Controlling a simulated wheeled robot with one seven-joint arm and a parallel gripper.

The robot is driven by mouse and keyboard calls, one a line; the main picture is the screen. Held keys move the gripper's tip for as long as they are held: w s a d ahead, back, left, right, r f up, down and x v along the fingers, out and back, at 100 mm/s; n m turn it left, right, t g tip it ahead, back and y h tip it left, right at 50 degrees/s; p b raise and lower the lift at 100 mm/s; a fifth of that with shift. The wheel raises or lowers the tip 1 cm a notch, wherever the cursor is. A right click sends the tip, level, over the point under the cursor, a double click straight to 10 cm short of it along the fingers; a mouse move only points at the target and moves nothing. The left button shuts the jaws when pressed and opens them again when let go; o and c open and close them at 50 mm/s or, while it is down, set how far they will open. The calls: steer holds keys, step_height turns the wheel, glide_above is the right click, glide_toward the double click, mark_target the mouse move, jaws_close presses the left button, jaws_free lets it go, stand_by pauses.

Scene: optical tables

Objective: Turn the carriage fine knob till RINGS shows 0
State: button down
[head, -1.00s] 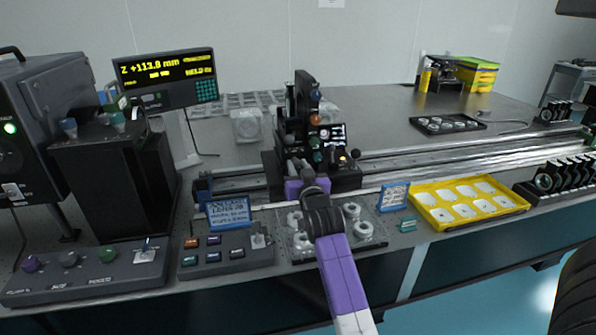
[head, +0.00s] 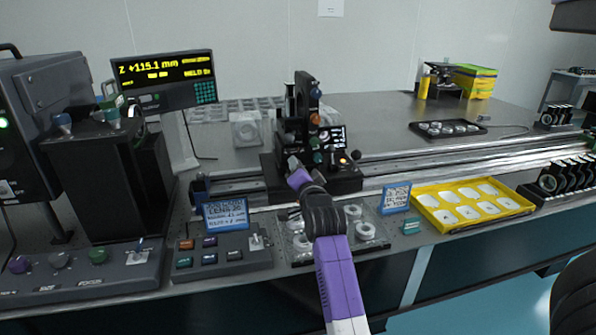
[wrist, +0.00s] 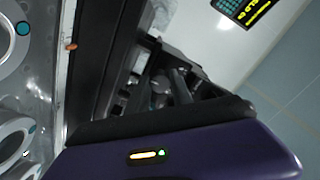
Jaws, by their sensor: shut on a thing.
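The carriage (head: 318,180) sits on the long rail, with a tall black post, coloured knobs and a small screen (head: 333,135). No RINGS value is readable there. My gripper (head: 293,163) reaches the carriage's front left side and is shut on what appears to be the carriage fine knob, which its jaws and purple body hide. In the wrist view, the purple gripper body fills the bottom, and dark parts around the jaws (wrist: 172,88) hide the grip.
A yellow tray (head: 422,194) and a blue-framed card (head: 396,198) stand right of my arm. A lens tray (head: 377,245) lies under my arm. A button box (head: 222,262) and another blue card (head: 226,213) are left. The rail (head: 450,158) runs right, mostly clear.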

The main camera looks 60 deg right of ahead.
steer(key=shift+w+a+m, duration=0.4)
steer(key=shift+w, duration=0.05)
stand_by(0.3)
steer(key=c, duration=1.1)
jaws_free()
steer(key=shift+s+d, duration=0.15)
steer(key=b+v, duration=0.1)
steer(key=v, duration=0.6)
steer(key=shift+s+a, duration=0.25)
steer(key=shift+a, duration=0.05)
